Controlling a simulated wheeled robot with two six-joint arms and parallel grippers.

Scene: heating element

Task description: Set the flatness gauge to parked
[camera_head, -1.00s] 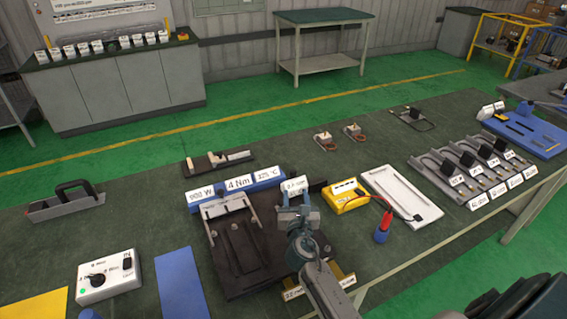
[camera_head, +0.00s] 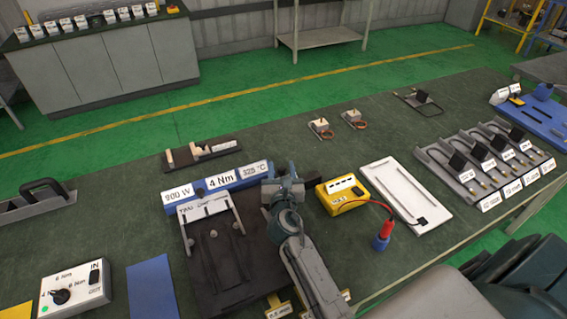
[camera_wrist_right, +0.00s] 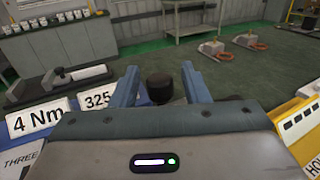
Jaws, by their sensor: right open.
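My right gripper (camera_head: 284,178) is over the right back part of a dark fixture (camera_head: 243,277), by the blue label rail (camera_head: 216,189). In the right wrist view its two blue fingers (camera_wrist_right: 160,84) are open, with a round black knob (camera_wrist_right: 159,88) between them and a gap showing on each side. I cannot tell for sure whether this knob belongs to the flatness gauge; no readable label says so. A pale labelled bar (camera_head: 203,206) crosses the fixture's left back part. The gripper and arm hide the fixture's right side. My left gripper is out of view.
A yellow meter box (camera_head: 341,195) stands close right of my right gripper, with a red lead to a blue-and-red probe (camera_head: 383,236). A white tray (camera_head: 406,194) lies further right. A switch box (camera_head: 75,290) and blue mat (camera_head: 152,289) lie left.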

